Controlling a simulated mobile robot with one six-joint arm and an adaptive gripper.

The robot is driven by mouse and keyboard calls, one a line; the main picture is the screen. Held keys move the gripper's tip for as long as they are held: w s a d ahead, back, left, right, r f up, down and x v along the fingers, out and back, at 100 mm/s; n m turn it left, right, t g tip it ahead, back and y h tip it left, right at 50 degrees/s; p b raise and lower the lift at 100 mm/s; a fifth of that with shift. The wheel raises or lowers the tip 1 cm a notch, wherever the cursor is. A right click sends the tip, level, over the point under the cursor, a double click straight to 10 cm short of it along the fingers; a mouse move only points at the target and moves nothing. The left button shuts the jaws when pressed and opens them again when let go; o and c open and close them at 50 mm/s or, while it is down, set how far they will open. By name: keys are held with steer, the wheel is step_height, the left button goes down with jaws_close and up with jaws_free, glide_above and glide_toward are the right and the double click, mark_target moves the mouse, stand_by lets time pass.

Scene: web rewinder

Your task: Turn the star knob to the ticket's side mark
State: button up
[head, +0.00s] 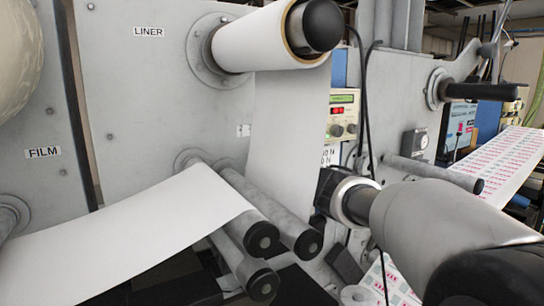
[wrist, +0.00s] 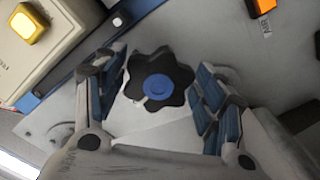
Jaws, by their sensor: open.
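The star knob (wrist: 172,74) is black with rounded lobes and a blue centre cap, in the middle of the wrist view. A small pale mark shows at the cap's lower left edge. My gripper (wrist: 160,70) is open, with one blue-padded finger on each side of the knob. A gap shows on the left; whether the right finger touches a lobe I cannot tell. In the head view the knob is hidden behind my arm, and the fingers cannot be made out. I see no ticket or side mark that I can read.
A beige box with a yellow button (wrist: 28,22) lies at the wrist view's upper left, and an orange part (wrist: 262,6) at upper right. In the head view, a control panel (head: 343,115), hanging black cables and rollers (head: 262,230) with white web stand near my arm.

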steer(key=shift+x, duration=0.95)
